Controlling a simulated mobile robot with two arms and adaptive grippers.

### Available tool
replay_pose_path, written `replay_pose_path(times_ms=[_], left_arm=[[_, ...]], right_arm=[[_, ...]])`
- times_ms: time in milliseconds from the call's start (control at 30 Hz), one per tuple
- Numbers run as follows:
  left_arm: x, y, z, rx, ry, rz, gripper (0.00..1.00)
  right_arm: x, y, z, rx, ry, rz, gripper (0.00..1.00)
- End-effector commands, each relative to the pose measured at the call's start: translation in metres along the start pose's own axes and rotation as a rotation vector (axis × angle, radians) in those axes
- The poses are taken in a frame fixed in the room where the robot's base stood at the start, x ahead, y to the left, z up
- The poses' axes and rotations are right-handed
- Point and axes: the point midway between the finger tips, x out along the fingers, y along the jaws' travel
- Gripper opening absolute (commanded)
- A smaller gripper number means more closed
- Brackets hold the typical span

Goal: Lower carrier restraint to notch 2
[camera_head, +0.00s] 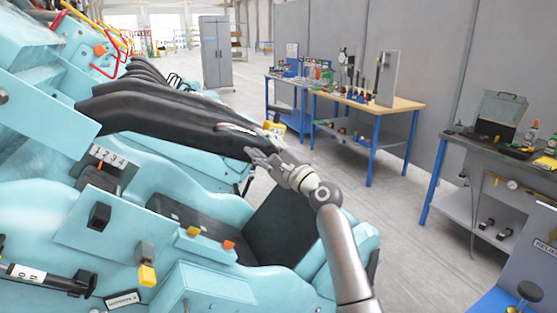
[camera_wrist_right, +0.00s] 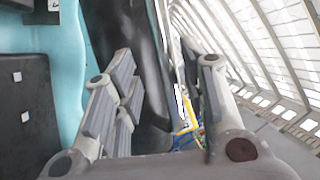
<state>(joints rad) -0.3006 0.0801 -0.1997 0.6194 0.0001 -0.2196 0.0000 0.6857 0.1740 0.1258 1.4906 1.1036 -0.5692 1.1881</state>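The carrier restraint (camera_head: 165,108) is a long black padded bar reaching from the turquoise carrier at the left to the middle of the head view. It stands raised over the dark seat (camera_head: 285,222). A panel numbered 1 to 4 (camera_head: 108,156) sits beside its base; I cannot read the current notch. Contact is unclear.
The carrier body (camera_head: 50,205) fills the left, with yellow and orange knobs (camera_head: 193,231). More black restraints stand behind. A wooden-topped workbench (camera_head: 370,103) and a dark bench (camera_head: 500,150) line the right wall. The floor (camera_head: 395,240) between is clear.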

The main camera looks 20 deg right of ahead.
Motion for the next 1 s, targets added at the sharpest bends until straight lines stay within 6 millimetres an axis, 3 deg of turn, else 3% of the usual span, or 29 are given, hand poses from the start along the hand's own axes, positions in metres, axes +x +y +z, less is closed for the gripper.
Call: replay_pose_path(times_ms=[200,433,1000], left_arm=[[0.000,0.000,-0.001,0.000,0.001,0.000,0.40],[0.000,0.000,-0.001,0.000,0.001,0.000,0.40],[0.000,0.000,-0.001,0.001,0.001,0.000,0.40]], right_arm=[[-0.041,0.002,-0.001,-0.001,0.002,0.003,0.39],[-0.070,0.001,-0.001,0.000,0.001,0.002,0.39],[-0.079,0.001,0.000,0.001,0.000,0.002,0.39]])
